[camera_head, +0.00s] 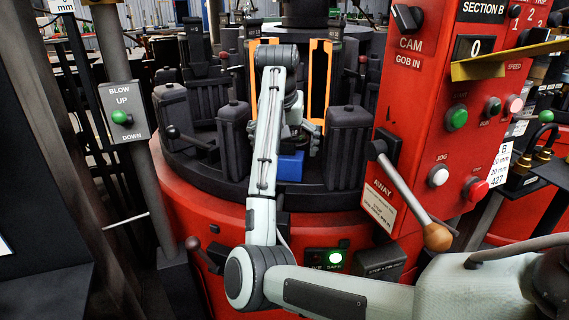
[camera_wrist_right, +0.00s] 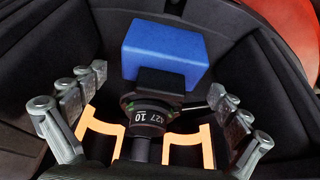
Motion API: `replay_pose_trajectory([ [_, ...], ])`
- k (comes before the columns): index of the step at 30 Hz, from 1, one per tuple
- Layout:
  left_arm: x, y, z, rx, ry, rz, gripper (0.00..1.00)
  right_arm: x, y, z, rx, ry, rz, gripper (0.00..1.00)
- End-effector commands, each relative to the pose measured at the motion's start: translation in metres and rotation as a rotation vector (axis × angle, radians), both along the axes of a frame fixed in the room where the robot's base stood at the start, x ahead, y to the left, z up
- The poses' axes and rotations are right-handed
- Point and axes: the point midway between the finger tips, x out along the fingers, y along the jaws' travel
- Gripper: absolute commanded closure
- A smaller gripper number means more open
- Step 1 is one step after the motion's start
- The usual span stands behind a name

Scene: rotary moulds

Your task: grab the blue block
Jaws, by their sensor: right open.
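The blue block (camera_head: 291,166) sits on the dark rotary table, partly hidden by my right arm in the head view. In the right wrist view the blue block (camera_wrist_right: 167,53) is near the top middle, behind a black mould part (camera_wrist_right: 158,80). My right gripper (camera_head: 302,130) is just behind and above the block in the head view. In the right wrist view my right gripper (camera_wrist_right: 157,88) is open, its fingers apart on the left and right, with nothing held. My left gripper is not in view.
Orange brackets (camera_head: 319,80) stand behind the gripper. Dark mould blocks (camera_head: 348,147) and (camera_head: 234,142) stand on either side of the blue block. A red control panel (camera_head: 450,110) with a lever (camera_head: 410,195) is at the right. A grey post (camera_head: 125,105) stands at the left.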

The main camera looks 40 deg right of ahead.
Motion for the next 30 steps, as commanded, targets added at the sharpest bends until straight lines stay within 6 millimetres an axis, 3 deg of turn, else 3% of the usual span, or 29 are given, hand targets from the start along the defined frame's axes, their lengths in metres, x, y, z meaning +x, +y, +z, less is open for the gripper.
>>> replay_pose_trajectory([
  [6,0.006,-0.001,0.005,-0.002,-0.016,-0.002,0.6,0.006,-0.005,-0.027,0.002,0.002,0.001,0.0],
  [14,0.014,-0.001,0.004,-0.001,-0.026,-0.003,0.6,0.007,-0.007,-0.03,0.001,0.0,0.0,0.0],
  [30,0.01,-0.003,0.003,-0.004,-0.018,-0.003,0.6,0.007,-0.007,-0.03,0.001,0.0,0.001,0.65],
])
